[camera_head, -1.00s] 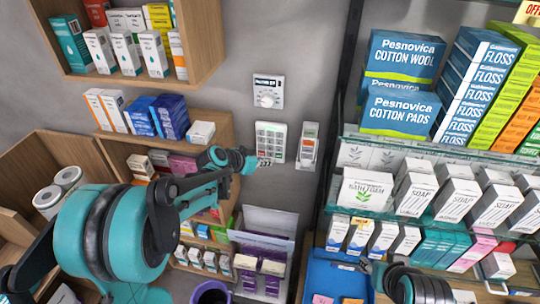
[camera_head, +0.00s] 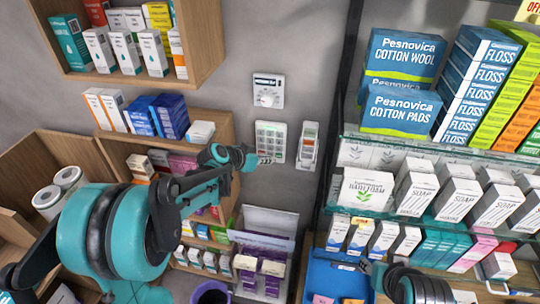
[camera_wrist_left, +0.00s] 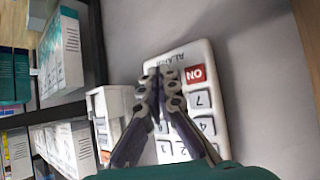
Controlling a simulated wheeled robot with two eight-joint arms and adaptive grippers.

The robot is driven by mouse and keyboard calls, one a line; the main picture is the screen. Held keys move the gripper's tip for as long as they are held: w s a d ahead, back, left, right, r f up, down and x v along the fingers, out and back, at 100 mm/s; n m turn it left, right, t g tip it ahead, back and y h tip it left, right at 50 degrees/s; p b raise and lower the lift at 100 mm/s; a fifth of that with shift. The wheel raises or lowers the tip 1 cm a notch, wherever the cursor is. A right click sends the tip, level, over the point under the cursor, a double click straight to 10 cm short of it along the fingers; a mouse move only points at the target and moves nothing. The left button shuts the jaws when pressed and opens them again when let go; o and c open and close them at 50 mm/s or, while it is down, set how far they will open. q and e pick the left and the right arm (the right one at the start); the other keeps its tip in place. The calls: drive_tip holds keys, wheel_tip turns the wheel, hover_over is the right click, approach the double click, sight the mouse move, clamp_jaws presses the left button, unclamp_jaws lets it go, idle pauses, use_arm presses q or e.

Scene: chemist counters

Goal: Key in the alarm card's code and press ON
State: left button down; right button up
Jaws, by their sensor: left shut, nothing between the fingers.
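A white alarm keypad (camera_head: 270,141) is fixed to the grey wall. In the left wrist view the keypad (camera_wrist_left: 203,83) shows turned, with a red ON key (camera_wrist_left: 197,74) and grey number keys, 7 and 4 among them. My left gripper (camera_head: 263,160) is at the keypad's lower edge in the head view. In the left wrist view my left gripper (camera_wrist_left: 162,76) is shut and empty, its fingers hiding part of the keys. I cannot tell whether the tips touch. A white holder with a red-and-white card (camera_head: 308,142) hangs right of the keypad; its print is unreadable.
A white wall unit with a dial (camera_head: 267,91) sits above the keypad. A wooden shelf (camera_head: 226,125) stands close on the left, and a glass shelf (camera_head: 345,133) with boxes on the right. A blue tray (camera_head: 318,270) is below. My right arm (camera_head: 420,287) shows at the bottom.

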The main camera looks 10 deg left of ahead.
use_arm(q)
drive_tip(key=shift+w+d+r, duration=0.1)
drive_tip(key=shift+w+r, duration=0.05)
drive_tip(key=shift+w, duration=0.25)
idle(1.1)
drive_tip(key=shift+s+b, duration=0.1)
drive_tip(key=shift+b, duration=0.2)
drive_tip(key=shift+s+a+f, duration=0.25)
drive_tip(key=shift+s+f, duration=0.05)
drive_tip(key=shift+s, duration=0.2)
drive_tip(key=shift+s, duration=0.1)
drive_tip(key=s, duration=0.4)
drive_tip(key=shift+s, duration=0.4)
